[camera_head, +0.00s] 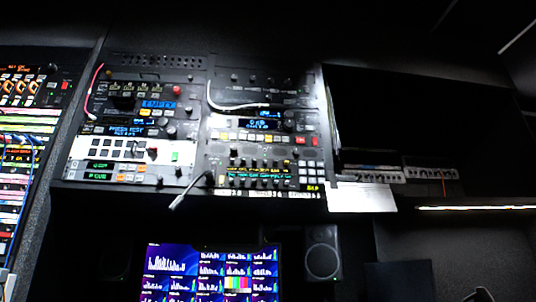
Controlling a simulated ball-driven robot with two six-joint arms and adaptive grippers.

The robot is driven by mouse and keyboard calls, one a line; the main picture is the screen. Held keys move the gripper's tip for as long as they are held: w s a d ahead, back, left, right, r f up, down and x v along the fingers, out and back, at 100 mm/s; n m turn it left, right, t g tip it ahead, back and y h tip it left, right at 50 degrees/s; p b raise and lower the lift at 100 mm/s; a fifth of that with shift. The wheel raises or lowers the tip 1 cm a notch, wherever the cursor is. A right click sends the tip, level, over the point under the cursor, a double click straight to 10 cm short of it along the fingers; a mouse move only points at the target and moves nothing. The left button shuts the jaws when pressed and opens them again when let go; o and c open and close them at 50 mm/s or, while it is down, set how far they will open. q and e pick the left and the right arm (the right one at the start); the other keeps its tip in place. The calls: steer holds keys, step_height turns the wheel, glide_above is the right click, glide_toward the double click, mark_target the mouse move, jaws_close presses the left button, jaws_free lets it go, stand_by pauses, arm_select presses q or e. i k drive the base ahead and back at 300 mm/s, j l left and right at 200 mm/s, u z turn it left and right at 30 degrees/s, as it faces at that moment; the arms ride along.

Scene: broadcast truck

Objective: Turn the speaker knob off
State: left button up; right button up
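A dark speaker (322,253) with a round cone stands below the rack shelf, just right of the lit monitor. No knob can be made out on the speaker at this size. Several small dark knobs sit on the rack panels above, including one on the left rack unit (171,131) and one on the right rack unit (288,125). I cannot tell which knob is the speaker knob.
A monitor (212,273) with bar graphs is low in the middle. A gooseneck (190,190) sticks out from the racks. A white sheet (361,198) hangs at the shelf edge. A large dark screen (420,115) is at right. Cabled equipment (18,140) lines the left.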

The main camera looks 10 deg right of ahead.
mark_target(233, 149)
steer(key=i+j, duration=0.35)
steer(key=j, duration=0.2)
steer(key=i+j+u, duration=0.15)
steer(key=i+j, duration=0.25)
steer(key=j, duration=0.15)
